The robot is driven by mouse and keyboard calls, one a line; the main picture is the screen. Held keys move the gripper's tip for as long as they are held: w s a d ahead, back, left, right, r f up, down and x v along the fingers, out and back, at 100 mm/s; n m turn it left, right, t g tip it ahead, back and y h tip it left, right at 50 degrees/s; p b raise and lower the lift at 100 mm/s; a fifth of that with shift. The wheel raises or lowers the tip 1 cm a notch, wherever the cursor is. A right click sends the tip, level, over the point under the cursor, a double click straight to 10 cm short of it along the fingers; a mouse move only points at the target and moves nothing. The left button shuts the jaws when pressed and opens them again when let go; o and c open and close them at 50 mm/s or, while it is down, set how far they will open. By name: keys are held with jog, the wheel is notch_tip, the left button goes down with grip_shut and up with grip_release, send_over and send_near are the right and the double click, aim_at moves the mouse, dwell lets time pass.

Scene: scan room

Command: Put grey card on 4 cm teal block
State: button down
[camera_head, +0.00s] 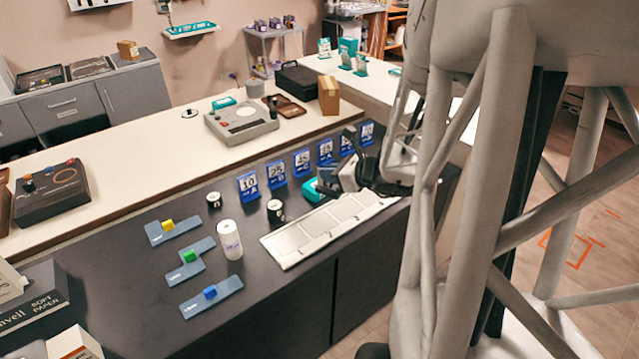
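My gripper (352,172) is at the right part of the dark counter, low over the far end of a pale panelled board. A teal block (312,191) sits on the counter just left of my gripper and is partly hidden by it. Grey and black parts overlap at the gripper, so I cannot tell whether its fingers are open or whether they hold a card. I cannot pick out a separate grey card with certainty. The pale grey board (290,247), divided into several panels, lies flat in front of the block.
Several blue numbered stands (248,187) line the back of the counter. Blue-grey plates with yellow, green and blue cubes (209,293) lie farther left.

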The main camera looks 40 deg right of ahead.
aim_at(324, 187)
jog(key=shift+a+f, duration=0.1)
jog(key=shift+f, duration=2.15)
jog(key=shift+w, duration=0.1)
jog(key=w+d, duration=0.4)
jog(key=w, duration=0.3)
jog(key=w+d+f, duration=0.1)
jog(key=w+d, duration=0.3)
jog(key=w, duration=0.3)
jog(key=shift+f, duration=0.2)
jog(key=shift+a, duration=0.1)
jog(key=shift+f, duration=1.75)
jog(key=shift+f, duration=0.2)
jog(key=c, duration=1.3)
grip_release()
jog(key=shift+c, duration=0.2)
jog(key=shift+s, duration=0.1)
jog(key=shift+r, duration=0.2)
